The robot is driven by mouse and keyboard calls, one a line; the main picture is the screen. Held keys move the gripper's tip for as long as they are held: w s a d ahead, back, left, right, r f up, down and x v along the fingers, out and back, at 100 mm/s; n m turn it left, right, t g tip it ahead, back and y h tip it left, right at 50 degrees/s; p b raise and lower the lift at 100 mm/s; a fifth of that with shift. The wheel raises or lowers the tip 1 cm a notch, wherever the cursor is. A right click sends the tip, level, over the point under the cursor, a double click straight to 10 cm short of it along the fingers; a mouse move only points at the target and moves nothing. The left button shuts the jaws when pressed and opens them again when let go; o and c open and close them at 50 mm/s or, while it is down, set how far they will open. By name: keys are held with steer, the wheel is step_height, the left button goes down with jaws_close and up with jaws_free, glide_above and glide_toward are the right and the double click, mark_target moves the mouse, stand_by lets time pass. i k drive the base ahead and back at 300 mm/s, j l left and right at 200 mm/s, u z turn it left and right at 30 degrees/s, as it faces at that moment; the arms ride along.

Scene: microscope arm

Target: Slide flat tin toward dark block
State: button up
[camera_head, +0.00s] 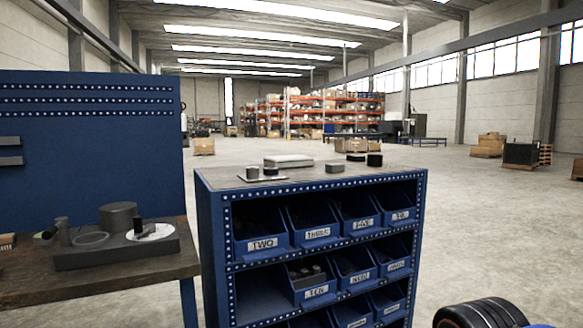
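A pale grey flat tin (288,160) with a low rectangular shape lies on the top of the blue cabinet (215,178), towards the back left. A small dark block (375,160) stands at the right of that top, apart from the tin. A thin dark disc-like piece (355,157) lies just left of the block. A grey block (334,168) sits nearer the front edge, between tin and dark block in the picture. My gripper is not in view.
On the cabinet's front left, a thin plate (262,179) carries a grey cylinder (252,173) and a small dark piece (270,171). A workbench (100,290) with a dark fixture (118,252) stands left.

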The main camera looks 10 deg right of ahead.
mark_target(293, 162)
steer(key=i, duration=0.15)
steer(key=i+l, duration=0.1)
steer(key=l, duration=0.4)
steer(key=i+l, duration=0.1)
steer(key=l, duration=0.4)
steer(key=i+l, duration=0.1)
steer(key=l, duration=0.4)
